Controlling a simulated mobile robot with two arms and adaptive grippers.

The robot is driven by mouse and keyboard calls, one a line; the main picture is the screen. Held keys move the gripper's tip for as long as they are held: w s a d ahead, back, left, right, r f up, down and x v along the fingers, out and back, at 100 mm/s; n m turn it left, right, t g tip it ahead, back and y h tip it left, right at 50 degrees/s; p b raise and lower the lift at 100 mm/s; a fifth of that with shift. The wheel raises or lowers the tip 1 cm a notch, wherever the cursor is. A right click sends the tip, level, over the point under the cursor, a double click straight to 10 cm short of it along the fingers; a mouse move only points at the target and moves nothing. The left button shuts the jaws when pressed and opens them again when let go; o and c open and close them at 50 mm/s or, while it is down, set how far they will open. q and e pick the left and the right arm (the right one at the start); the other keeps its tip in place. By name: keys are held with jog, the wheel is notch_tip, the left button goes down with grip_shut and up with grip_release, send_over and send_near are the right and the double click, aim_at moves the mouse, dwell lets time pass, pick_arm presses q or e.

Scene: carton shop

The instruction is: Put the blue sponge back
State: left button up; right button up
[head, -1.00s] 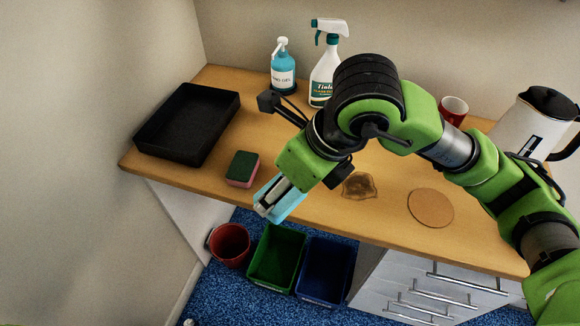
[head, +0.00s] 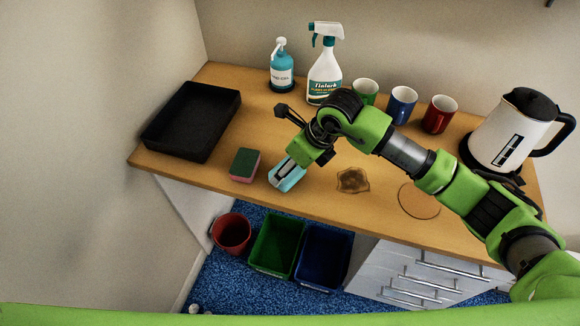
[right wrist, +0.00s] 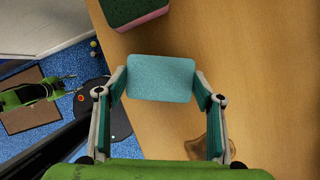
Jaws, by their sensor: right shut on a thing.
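The light-blue sponge (head: 289,179) is between the fingers of my right gripper (head: 284,174), near the table's front edge. In the right wrist view the sponge (right wrist: 160,77) sits between both fingertips of the right gripper (right wrist: 162,84), which is shut on its sides. I cannot tell whether its underside touches the table. A green-and-pink sponge (head: 245,165) lies just left of it, apart; part of it also shows in the right wrist view (right wrist: 133,10).
A black tray (head: 193,120) is at the table's left end. A soap bottle (head: 282,68), spray bottle (head: 324,75), several mugs and a kettle (head: 503,135) stand behind. Bins (head: 278,244) are below.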

jog(key=shift+f, duration=0.6)
jog(key=shift+s, duration=0.1)
jog(key=o, duration=1)
jog(key=shift+f, duration=0.1)
pick_arm(q)
jog(key=shift+s+r, duration=0.15)
jog(key=shift+s, duration=0.4)
jog(key=shift+w+f+b, duration=0.2)
jog(key=shift+f+b, duration=1.25)
jog(key=shift+b, duration=0.05)
pick_arm(e)
jog(key=shift+v, duration=6.05)
